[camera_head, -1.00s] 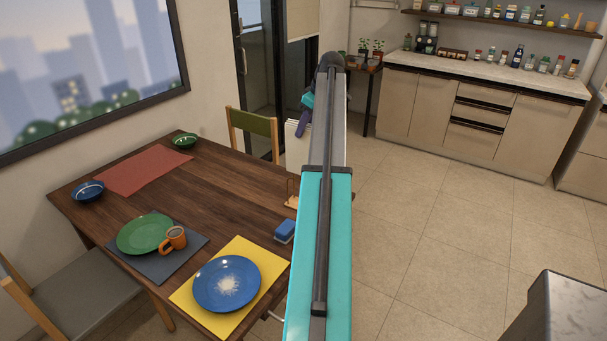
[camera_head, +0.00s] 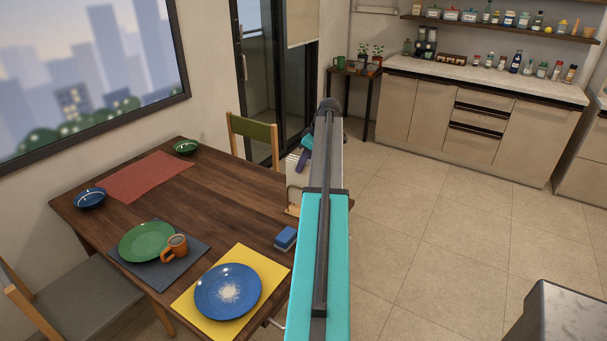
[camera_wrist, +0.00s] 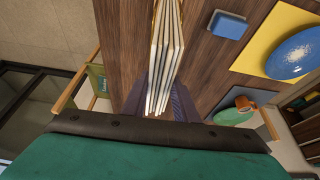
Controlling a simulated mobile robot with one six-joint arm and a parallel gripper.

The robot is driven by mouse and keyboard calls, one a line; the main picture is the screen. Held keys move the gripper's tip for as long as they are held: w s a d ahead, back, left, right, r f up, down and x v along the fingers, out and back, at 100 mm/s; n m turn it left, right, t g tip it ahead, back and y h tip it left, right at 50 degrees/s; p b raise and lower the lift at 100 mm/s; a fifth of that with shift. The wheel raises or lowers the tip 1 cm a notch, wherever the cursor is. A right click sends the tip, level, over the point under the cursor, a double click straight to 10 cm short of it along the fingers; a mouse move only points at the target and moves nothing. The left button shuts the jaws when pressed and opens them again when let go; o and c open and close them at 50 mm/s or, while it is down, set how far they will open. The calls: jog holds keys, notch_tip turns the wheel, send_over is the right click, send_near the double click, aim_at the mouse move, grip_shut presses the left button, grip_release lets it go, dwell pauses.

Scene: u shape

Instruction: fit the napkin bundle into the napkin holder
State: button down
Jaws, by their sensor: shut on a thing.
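The napkin bundle (camera_wrist: 165,60), several white sheets on edge, is clasped between the purple fingers of my gripper (camera_wrist: 167,98) in the wrist view. In the head view the bundle (camera_head: 296,168) shows left of my arm, below my gripper (camera_head: 304,160). The wooden napkin holder (camera_head: 292,210) stands at the table's right edge, partly hidden by my arm and the bundle. The bundle's lower end overlaps the holder in the head view. I cannot tell whether it is between the holder's sides.
A blue sponge-like block (camera_head: 286,238) lies near the holder. A blue plate (camera_head: 228,291) on a yellow mat (camera_head: 189,305), a green plate (camera_head: 147,241) and an orange mug (camera_head: 174,249) are farther left. A chair (camera_head: 252,133) stands behind the table.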

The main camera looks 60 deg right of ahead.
aim_at(304, 173)
jog(key=shift+f, duration=0.1)
jog(key=shift+f+p, duration=0.55)
jog(key=shift+f, duration=1.75)
jog(key=c, duration=1.4)
grip_release()
jog(key=shift+b+v, duration=1.4)
jog(key=shift+v, duration=4.8)
jog(key=shift+w, duration=0.1)
